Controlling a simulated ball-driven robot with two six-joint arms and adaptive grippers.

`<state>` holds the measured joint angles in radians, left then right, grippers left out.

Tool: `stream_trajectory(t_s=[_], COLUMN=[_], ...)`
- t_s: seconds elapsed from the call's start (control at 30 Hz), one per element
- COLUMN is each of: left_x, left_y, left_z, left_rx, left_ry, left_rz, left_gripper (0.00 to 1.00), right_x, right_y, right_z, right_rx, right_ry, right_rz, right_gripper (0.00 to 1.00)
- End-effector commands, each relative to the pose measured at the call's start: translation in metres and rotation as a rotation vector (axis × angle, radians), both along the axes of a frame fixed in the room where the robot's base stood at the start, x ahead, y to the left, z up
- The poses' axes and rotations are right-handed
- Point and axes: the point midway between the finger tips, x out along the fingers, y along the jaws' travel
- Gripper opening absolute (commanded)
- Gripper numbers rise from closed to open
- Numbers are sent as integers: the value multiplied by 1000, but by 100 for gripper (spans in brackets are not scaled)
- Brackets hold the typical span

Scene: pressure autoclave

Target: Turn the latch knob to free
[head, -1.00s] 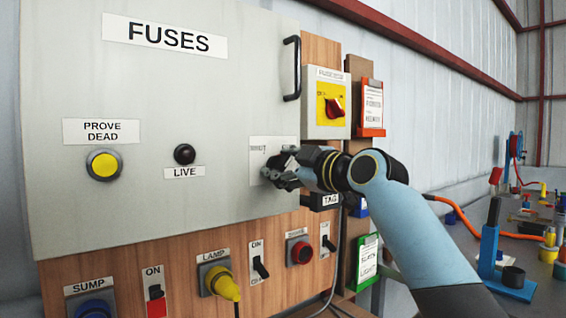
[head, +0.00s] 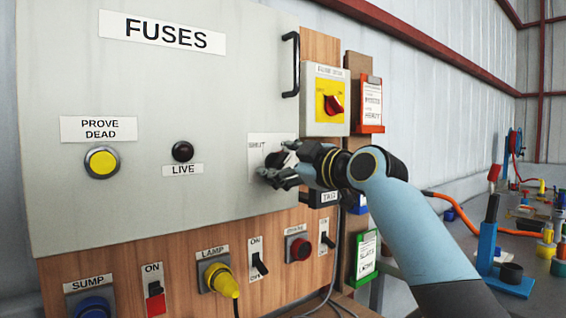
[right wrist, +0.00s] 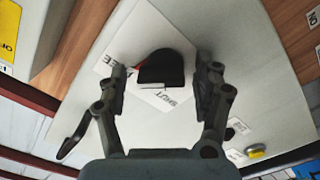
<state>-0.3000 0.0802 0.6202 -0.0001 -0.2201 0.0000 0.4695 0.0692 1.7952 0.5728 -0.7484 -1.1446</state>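The latch knob (right wrist: 163,68) is black with a white mark along its lower edge. It sits on a white plate (right wrist: 157,30) on the grey fuse panel door. The plate reads SHUT below the knob and has a partly covered word, seemingly FREE, to the left. My right gripper (right wrist: 163,82) is open, one finger on each side of the knob, with small gaps visible. In the head view my right gripper (head: 277,174) is at the plate, and hides part of it. The knob is hard to separate from the dark fingers there. My left gripper is not in view.
A black door handle (head: 292,65) is above the right gripper. Switches and plugs line the wooden board underneath.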

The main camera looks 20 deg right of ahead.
Motion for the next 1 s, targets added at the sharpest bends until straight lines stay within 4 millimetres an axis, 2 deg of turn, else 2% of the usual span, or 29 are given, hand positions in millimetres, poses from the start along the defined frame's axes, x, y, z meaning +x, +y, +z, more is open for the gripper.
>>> stream_trajectory(t_s=[0.27,0.37,0.7,0.83,1.0], left_x=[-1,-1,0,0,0], left_y=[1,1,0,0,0], left_z=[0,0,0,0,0], left_rx=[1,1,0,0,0], left_ry=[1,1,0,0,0], left_rz=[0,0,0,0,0], left_gripper=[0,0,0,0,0], right_x=[-6,-20,-90,-105,-113], right_y=[-3,-8,-33,-39,-41], right_z=[-1,-2,-2,-2,-1], right_rx=[-2,-4,-7,-5,-1], right_ry=[2,2,2,1,1], right_rz=[-1,-1,0,-1,0], right_gripper=[67,67,67,67,67])
